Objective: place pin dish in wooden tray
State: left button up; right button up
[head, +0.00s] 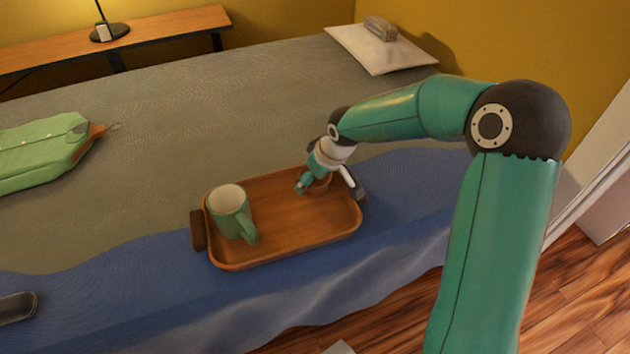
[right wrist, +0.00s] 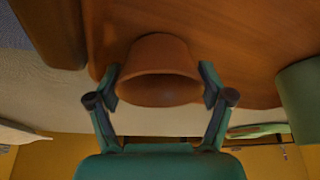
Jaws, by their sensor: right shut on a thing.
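The wooden tray (head: 290,250) lies on the blue part of the bed, with a green mug (head: 229,212) in its left part. My right gripper (head: 328,187) is over the tray's right back part. In the right wrist view, its two fingers (right wrist: 161,88) are shut on the sides of a small terracotta pin dish (right wrist: 158,65). The dish is upright at the tray's floor (right wrist: 235,35); I cannot tell whether it touches. In the head view the dish (head: 319,185) is mostly hidden by the fingers. My left gripper is not in view.
A green shirt (head: 40,150) on a hanger lies at the left of the bed. A dark flat object (head: 17,307) is at the lower left. A white board (head: 380,50) with a grey item lies at the far right. The tray's middle is bare.

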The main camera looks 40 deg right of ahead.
jog(key=shift+f, duration=0.1)
jog(key=o, duration=1)
jog(key=shift+s+r+p, duration=0.15)
jog(key=shift+r+p, duration=0.15)
jog(key=shift+r, duration=0.3)
jog(key=p+v, duration=0.3)
jog(key=v, duration=0.8)
jog(key=shift+s, duration=0.1)
